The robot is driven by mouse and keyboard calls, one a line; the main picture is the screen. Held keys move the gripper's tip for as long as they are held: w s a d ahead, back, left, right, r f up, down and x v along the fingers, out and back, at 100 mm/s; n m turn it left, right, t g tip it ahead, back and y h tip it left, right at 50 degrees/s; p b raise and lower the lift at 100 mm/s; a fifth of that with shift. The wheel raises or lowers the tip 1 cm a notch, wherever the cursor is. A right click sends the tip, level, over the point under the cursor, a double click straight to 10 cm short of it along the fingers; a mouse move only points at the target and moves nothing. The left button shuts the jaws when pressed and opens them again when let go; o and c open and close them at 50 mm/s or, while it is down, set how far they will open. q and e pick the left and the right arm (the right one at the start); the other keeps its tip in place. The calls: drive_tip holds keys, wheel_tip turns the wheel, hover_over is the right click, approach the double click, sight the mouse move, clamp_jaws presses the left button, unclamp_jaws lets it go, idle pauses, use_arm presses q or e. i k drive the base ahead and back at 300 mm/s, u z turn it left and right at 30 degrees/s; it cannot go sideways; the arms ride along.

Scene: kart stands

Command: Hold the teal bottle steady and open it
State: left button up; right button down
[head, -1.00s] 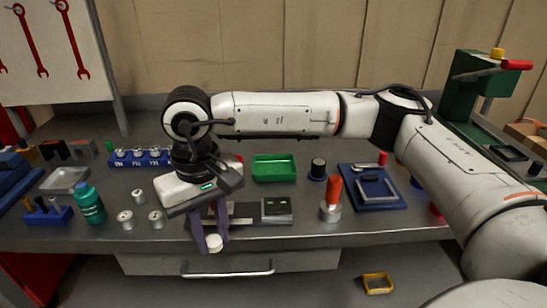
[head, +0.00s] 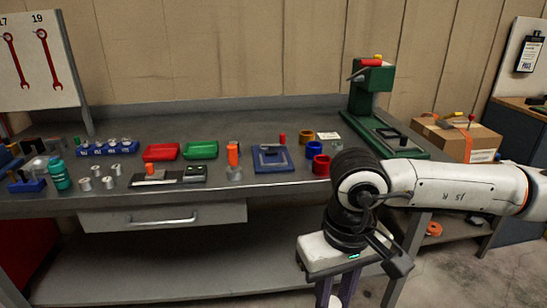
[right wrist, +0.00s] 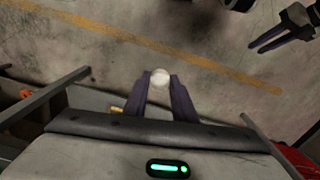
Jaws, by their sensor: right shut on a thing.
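The teal bottle (head: 60,175) stands upright at the left of the bench, with a teal top on it. My right gripper (right wrist: 160,84) is shut on a small white round thing (right wrist: 160,76), in the right wrist view. In the head view the right gripper hangs low in front of the bench, far right of the bottle, its fingertips cut off by the lower edge. My left gripper (right wrist: 256,50) shows at the top right of the right wrist view, with its fingers apart and nothing seen between them. It is not in the head view.
Several silver cylinders (head: 97,184) stand just right of the bottle, and a blue rack (head: 107,149) is behind them. Red (head: 161,152) and green (head: 201,150) trays lie mid-bench. A green press (head: 372,100) stands at the right. Open floor lies before the bench.

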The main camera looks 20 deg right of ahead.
sight(58, 172)
drive_tip(key=u, duration=1.2)
drive_tip(key=i, duration=0.75)
